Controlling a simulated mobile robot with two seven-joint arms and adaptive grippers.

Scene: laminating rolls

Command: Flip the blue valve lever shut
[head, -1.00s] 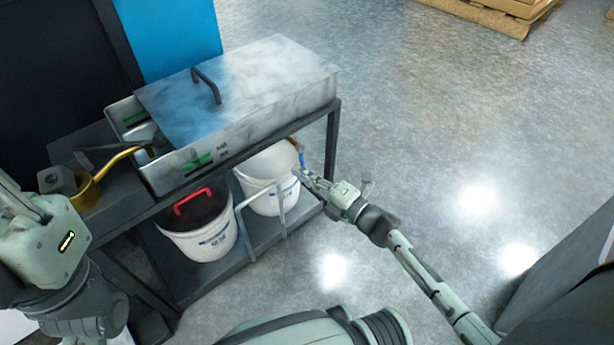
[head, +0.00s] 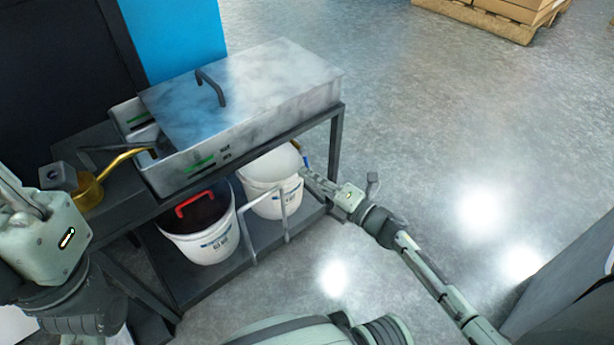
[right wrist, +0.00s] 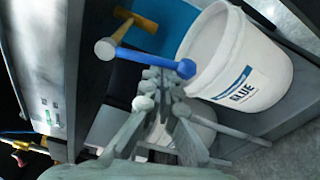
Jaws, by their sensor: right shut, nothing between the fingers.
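The blue valve lever (right wrist: 155,60) runs across the right wrist view, from a pale round pivot end at the left to a blue tip at the right. In the head view only a small bit of the blue lever (head: 305,156) shows beside the rack's right front leg. My right gripper (right wrist: 163,78) is shut and empty, its fingertips right at the lever's tip half; I cannot tell whether they touch. In the head view my right gripper (head: 305,173) is low, by the white bucket. My left gripper (head: 18,200) is at the left edge, its fingertips unclear.
A brass fitting (right wrist: 134,20) sits behind the lever. A white glue bucket (right wrist: 245,75) stands close to the right. In the head view, a bucket with a red handle (head: 205,235) stands on the lower shelf under a metal tank (head: 250,85). Open floor (head: 440,150) lies right.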

